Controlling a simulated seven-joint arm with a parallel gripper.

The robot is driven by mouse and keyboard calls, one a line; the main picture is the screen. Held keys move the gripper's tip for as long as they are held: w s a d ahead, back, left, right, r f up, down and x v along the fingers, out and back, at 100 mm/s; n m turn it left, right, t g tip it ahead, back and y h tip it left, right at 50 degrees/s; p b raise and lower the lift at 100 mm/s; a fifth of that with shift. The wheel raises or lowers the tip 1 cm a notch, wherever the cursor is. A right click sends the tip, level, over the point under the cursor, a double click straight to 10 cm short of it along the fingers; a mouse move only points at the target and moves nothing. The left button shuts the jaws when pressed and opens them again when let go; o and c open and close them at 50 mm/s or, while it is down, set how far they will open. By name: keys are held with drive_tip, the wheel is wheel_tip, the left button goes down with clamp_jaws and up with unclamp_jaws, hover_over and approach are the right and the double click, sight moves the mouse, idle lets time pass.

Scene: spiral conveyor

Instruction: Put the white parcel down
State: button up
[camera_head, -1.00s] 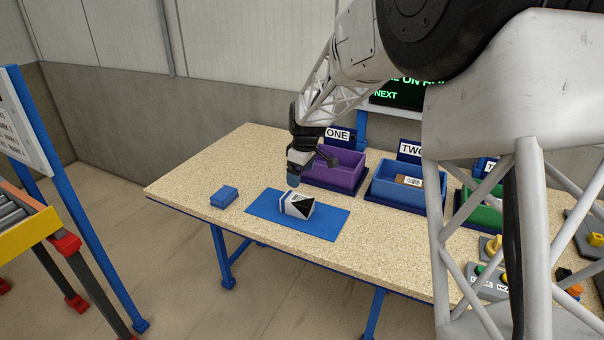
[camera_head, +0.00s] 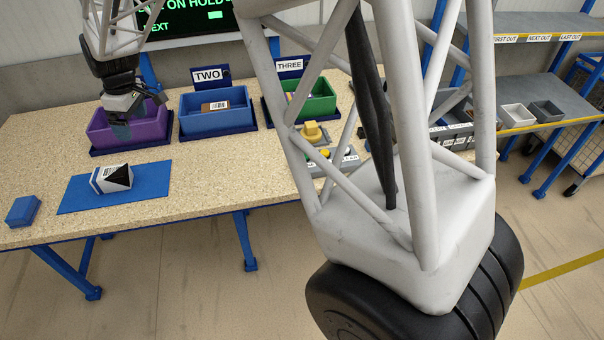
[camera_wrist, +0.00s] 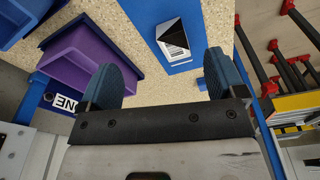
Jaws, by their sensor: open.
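The white parcel (camera_head: 110,178), with a black top and a printed label, lies on the blue mat (camera_head: 152,180) on the table. It also shows in the wrist view (camera_wrist: 172,40), beyond my fingertips and apart from them. My gripper (camera_head: 122,128) hangs in front of the purple bin, above the table and behind the mat. In the wrist view my two blue-padded fingers (camera_wrist: 165,80) are spread wide with nothing between them.
The purple bin (camera_head: 98,140), the blue bin TWO (camera_head: 190,125) with a brown box in it, and the green bin THREE (camera_head: 322,105) stand along the back. A small blue block (camera_head: 22,211) lies left of the mat.

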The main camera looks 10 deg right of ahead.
drive_tip(key=s+d+r+m, duration=0.25)
drive_tip(key=s+d, duration=0.25)
drive_tip(key=d, duration=0.4)
drive_tip(key=s+d+r+m+t, duration=0.1)
drive_tip(key=s+d+r+m, duration=0.2)
drive_tip(key=d, duration=0.6)
drive_tip(key=s+d+r+m, duration=0.25)
drive_tip(key=s+d, duration=0.35)
drive_tip(key=d, duration=0.4)
drive_tip(key=s+d+f+m, duration=0.1)
drive_tip(key=s+d+m, duration=0.2)
drive_tip(key=s+d, duration=0.5)
drive_tip(key=s+d+f+m+t+h, duration=0.1)
drive_tip(key=s+d+m, duration=0.3)
drive_tip(key=s, duration=1)
drive_tip(key=d, duration=0.3)
drive_tip(key=shift+s+d+f, duration=0.25)
drive_tip(key=shift+s+d, duration=0.15)
drive_tip(key=shift+h, duration=0.3)
